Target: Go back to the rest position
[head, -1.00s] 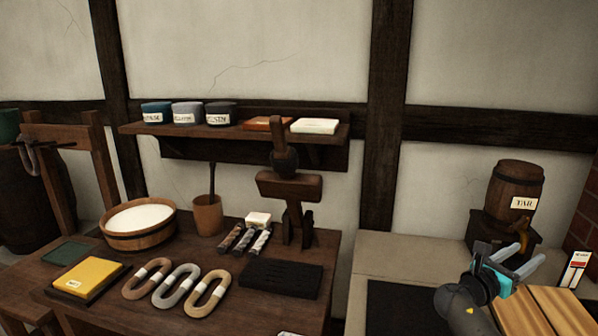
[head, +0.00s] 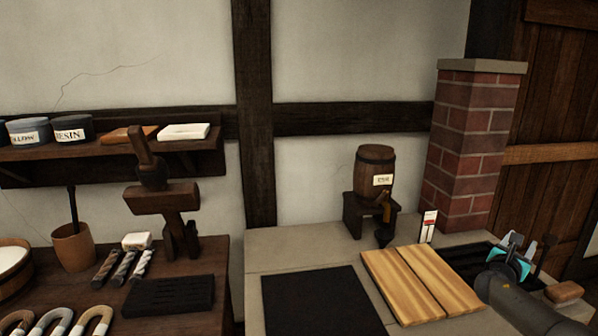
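My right gripper (head: 522,246) shows at the right of the head view, at the end of a dark grey arm that comes in from the lower right. Its two grey fingers stand apart with nothing seen between them, and it has teal parts at the base. It is in front of the brick pillar (head: 471,140) and to the right of the striped wooden boards (head: 420,283). My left gripper is not in view.
A small barrel (head: 375,172) on a stand and a red-and-white gauge card (head: 428,226) stand behind the boards. A black mat (head: 318,300) lies on the pale counter (head: 290,245). The dark workbench (head: 215,262) at left holds rope coils and tools.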

